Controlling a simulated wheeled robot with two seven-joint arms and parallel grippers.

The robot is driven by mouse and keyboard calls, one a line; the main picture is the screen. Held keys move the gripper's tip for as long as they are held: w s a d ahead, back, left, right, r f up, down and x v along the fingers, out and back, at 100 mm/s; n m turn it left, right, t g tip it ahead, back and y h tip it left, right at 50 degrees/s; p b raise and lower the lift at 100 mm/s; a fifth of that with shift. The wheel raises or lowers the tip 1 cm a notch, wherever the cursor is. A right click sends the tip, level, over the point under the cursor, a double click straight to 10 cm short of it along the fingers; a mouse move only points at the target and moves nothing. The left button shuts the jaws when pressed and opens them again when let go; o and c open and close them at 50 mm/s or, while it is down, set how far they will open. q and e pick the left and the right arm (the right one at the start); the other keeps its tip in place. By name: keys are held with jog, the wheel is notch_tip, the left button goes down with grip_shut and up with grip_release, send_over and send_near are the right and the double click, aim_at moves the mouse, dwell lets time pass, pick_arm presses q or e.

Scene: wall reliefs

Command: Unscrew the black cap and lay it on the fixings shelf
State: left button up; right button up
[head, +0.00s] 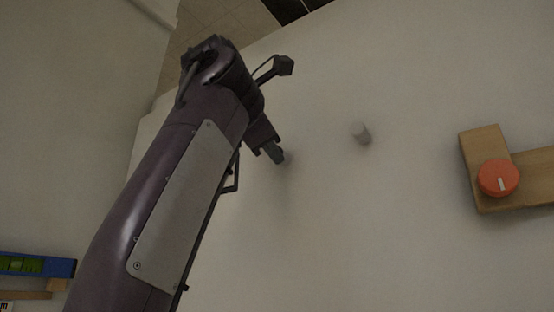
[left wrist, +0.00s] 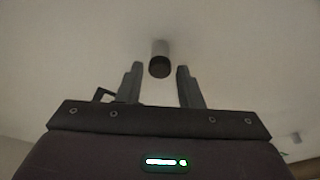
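The black cap (left wrist: 159,67) sits on the end of a short grey post (left wrist: 160,47) on the pale wall in the left wrist view. My left gripper (left wrist: 160,74) is open, with one finger on each side of the cap and a visible gap to both. In the head view my left gripper (head: 273,152) is at the same post (head: 287,159), which shows only in part; the cap is hidden there. My right gripper is not in view. I cannot identify the fixings shelf for certain.
A second grey post (head: 361,133) stands bare-looking to the right. Farther right, an orange round knob (head: 498,178) sits on a wooden piece (head: 480,143). At lower left is a blue and green object (head: 35,265) above a wooden strip (head: 25,295). The wall between is clear.

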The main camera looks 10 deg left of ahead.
pick_arm(q)
jog(key=m+t+h+b, duration=0.1)
jog(key=m, duration=0.5)
jog(key=m+t+b, duration=0.1)
jog(key=m, duration=0.5)
jog(key=m+t+h+b, duration=0.1)
jog(key=m, duration=0.6)
jog(key=shift+w+a+f+t+h+b, duration=0.15)
jog(key=shift+a+f+t+h+b, duration=0.15)
jog(key=shift+f+b, duration=0.1)
jog(key=shift+d, duration=0.15)
grip_shut()
jog(key=n+y+p, duration=0.1)
jog(key=n, duration=0.2)
jog(key=n+p, duration=0.1)
jog(key=n, duration=0.2)
jog(key=shift+d+r+y, duration=0.1)
jog(key=shift+y, duration=0.3)
